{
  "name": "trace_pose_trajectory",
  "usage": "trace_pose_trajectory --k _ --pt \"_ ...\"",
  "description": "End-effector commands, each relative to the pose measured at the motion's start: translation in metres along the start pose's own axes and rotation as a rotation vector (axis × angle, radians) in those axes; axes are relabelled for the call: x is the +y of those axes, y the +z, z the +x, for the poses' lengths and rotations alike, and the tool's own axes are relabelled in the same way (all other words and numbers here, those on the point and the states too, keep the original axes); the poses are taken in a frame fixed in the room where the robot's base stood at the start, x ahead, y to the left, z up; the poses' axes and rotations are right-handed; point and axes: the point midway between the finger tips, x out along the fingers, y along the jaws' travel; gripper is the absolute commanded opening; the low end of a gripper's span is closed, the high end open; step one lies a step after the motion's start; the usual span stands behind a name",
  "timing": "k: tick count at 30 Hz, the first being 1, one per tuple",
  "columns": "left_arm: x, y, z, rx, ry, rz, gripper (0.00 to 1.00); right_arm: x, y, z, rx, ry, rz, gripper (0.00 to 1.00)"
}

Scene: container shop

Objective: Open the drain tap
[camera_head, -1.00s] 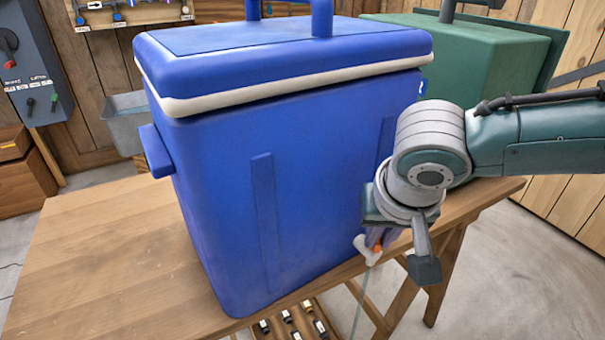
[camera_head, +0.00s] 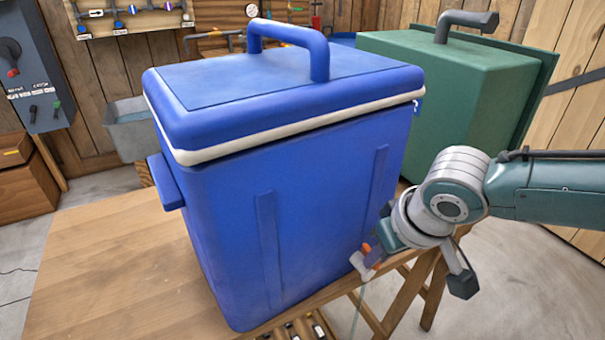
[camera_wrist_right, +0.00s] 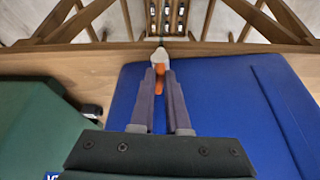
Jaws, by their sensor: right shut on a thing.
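The blue cooler (camera_head: 320,220) stands upright on the wooden table with its lid shut. Its drain tap (camera_head: 362,267) is low on the right side, with a white spout and an orange part (camera_head: 374,253). In the wrist view the white spout (camera_wrist_right: 160,57) points to the table edge and the orange part (camera_wrist_right: 159,84) lies between the fingers. My right gripper (camera_wrist_right: 161,74) is shut on this orange part. In the head view it (camera_head: 377,246) partly hides the tap. A thin pale line (camera_head: 358,308) hangs below the spout; water or hose, I cannot tell. My left gripper is out of view.
A green box (camera_head: 440,90) with a bar handle stands behind the cooler, close to my right arm. The wooden table (camera_head: 110,260) is bare at the left. Small bottles (camera_head: 290,332) sit below the table's front edge. The floor at the right is clear.

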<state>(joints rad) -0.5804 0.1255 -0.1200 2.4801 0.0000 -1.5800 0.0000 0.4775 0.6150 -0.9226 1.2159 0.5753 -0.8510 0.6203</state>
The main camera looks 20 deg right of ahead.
Motion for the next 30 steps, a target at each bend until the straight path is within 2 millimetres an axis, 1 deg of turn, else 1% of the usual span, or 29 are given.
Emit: trace_pose_trajectory --k 6,12,28,29,30 --pt "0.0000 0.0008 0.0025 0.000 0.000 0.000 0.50 0.0036 0.0002 0.0010 0.000 -0.048 -0.119 0.00" --pt "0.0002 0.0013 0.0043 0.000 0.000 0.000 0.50 0.0047 -0.0004 0.0009 0.001 -0.075 -0.186 0.00" --pt "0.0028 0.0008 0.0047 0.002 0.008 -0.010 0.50 0.0051 -0.0004 0.0006 0.000 -0.086 -0.216 0.00" --pt "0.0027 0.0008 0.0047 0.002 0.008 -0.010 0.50 0.0051 -0.0004 0.0007 0.000 -0.086 -0.216 0.15" --pt "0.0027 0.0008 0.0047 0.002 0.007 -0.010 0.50 0.0051 -0.0003 0.0007 0.000 -0.086 -0.216 0.19"
